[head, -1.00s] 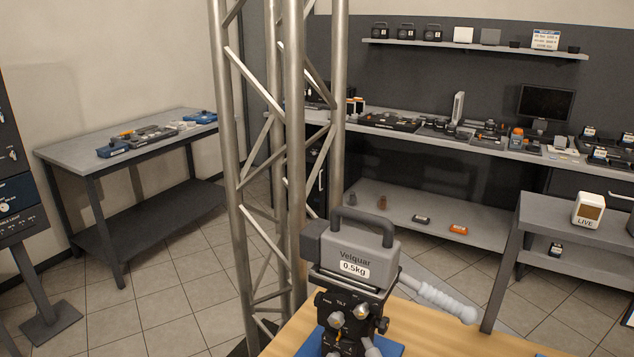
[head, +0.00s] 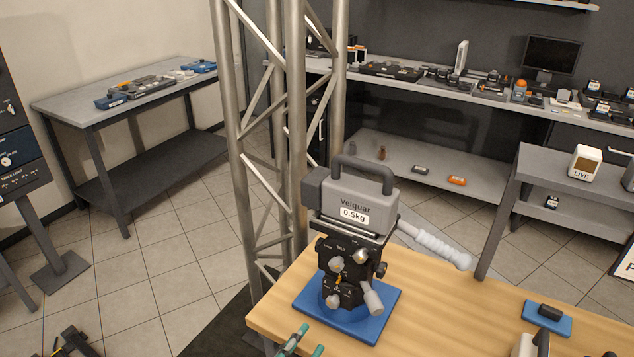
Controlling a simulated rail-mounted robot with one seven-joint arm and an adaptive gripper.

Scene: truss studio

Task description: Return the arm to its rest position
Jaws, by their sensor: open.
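My gripper (head: 308,339) shows only by its teal-tipped fingers at the bottom edge of the head view. The fingers are apart, with nothing seen between them. They appear over the near left part of the wooden table (head: 440,312), in front of a blue base plate (head: 382,298). On the plate stands a black tilt head (head: 340,262) with a grey block marked "Velquar 0.5kg" (head: 357,200) on top. The gripper looks apart from them. The rest of my arm is out of view.
A metal truss (head: 296,130) rises behind the table's left side. A small blue pad (head: 547,318) with a dark item lies at right. A grey bench (head: 50,103) stands far left.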

